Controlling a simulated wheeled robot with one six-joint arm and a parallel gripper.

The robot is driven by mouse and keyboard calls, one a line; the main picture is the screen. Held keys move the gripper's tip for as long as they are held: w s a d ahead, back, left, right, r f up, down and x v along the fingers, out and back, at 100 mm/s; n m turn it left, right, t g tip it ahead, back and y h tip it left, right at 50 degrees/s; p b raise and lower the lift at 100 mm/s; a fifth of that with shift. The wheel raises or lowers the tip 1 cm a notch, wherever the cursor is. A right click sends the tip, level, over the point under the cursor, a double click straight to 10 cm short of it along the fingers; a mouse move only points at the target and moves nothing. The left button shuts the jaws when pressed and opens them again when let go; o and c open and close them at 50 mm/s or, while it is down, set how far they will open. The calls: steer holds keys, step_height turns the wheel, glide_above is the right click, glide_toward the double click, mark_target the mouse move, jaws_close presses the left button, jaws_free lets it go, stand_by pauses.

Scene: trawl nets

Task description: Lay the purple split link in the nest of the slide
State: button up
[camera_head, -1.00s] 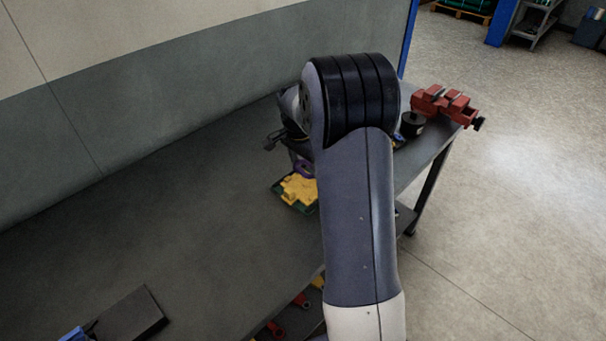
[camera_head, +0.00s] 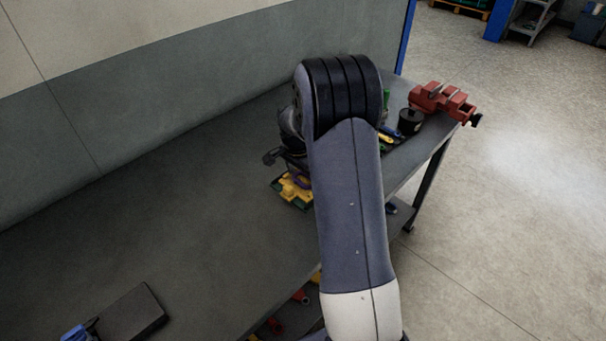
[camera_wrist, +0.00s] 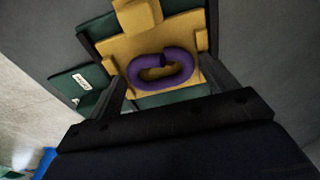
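The purple split link (camera_wrist: 160,68) shows in the wrist view as a rounded loop over the flat yellow slide (camera_wrist: 112,58). My arm hides part of the fixture in the head view.
The slide sits on a green base (camera_wrist: 92,40) with a white label beside it. A red vise (camera_head: 440,101) and a black round part (camera_head: 410,121) stand at the bench's far right end. A dark box (camera_head: 133,315) lies near left. The bench's middle is clear.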

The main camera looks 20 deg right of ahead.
mark_target(299, 181)
steer(key=shift+o, duration=0.9)
steer(key=shift+r, duration=0.2)
step_height(299, 181, up, 12)
steer(key=a+b, duration=0.1)
steer(key=shift+s+a, duration=0.35)
steer(key=shift+f, duration=0.2)
steer(key=f, duration=0.4)
steer(key=d+f+p, duration=0.1)
steer(key=f, duration=0.6)
steer(key=shift+w+d+f, duration=0.35)
steer(key=shift+d+f, duration=0.05)
steer(key=shift+r, duration=1.75)
steer(key=shift+f, duration=0.1)
